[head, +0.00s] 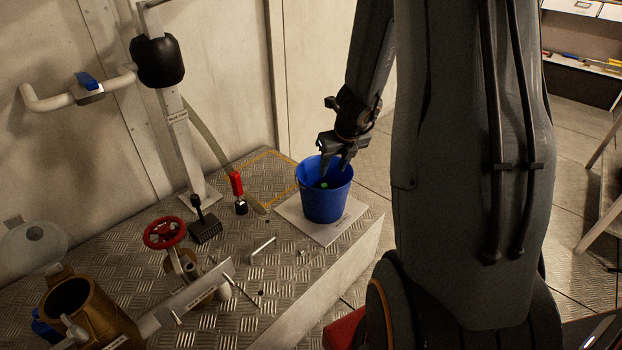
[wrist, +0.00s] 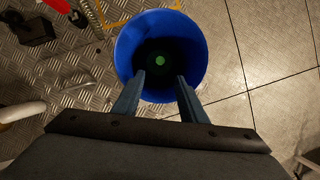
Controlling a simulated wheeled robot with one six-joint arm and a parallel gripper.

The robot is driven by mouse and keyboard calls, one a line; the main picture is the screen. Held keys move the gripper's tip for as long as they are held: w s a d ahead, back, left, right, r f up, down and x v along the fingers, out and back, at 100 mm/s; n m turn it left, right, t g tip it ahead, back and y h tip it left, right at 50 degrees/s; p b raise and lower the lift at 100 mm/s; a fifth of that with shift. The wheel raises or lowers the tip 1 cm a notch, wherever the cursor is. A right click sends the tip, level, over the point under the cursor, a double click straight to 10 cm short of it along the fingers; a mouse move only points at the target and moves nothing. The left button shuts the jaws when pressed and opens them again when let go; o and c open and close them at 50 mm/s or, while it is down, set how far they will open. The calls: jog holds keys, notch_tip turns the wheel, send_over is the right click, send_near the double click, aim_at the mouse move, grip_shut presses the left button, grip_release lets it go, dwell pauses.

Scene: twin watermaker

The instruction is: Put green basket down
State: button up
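No green basket shows in either view. A blue bucket (head: 325,200) stands upright on a pale square plate (head: 292,210) at the corner of the metal platform. A small round green spot (head: 324,185) shows inside it, and the wrist view also shows this green spot (wrist: 160,62) in the dark bottom of the blue bucket (wrist: 127,50). My gripper (head: 336,166) points down at the bucket's mouth. In the wrist view my gripper (wrist: 160,79) has its two fingers apart over the near rim, with nothing visible between them. I cannot tell whether the fingertips touch the bucket.
The tread-plate platform (head: 290,285) ends just right of the bucket. Left of the bucket are a red-and-black handle (head: 238,190), a black pedal-like block (head: 204,228) and a red valve wheel (head: 165,232). A wall closes the back. Tiled floor (head: 375,165) lies right.

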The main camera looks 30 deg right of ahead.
jog(key=s+a+r+n+g+y, duration=0.1)
jog(key=s+a+r+n, duration=0.1)
jog(key=a+n, duration=0.55)
jog(key=s+a+r+n+y, duration=0.15)
jog(key=a+n, duration=0.35)
jog(key=a, duration=0.5)
jog(key=s+a+r+n+g, duration=0.1)
jog(key=s+a+r+n, duration=0.15)
jog(key=a+n, duration=0.5)
jog(key=s+a+r+n+g, duration=0.1)
jog(key=s+a+r+n, duration=0.1)
jog(key=s+a+n, duration=0.5)
jog(key=s+a+r+n+g+h, duration=0.1)
jog(key=s+a+n, duration=0.6)
jog(key=s+n, duration=0.7)
jog(key=r+n, duration=0.1)
jog(key=n, duration=0.1)
jog(key=shift+r+n+g, duration=0.15)
jog(key=shift+n+g, duration=0.15)
jog(key=shift+h, duration=0.25)
jog(key=shift+r, duration=0.1)
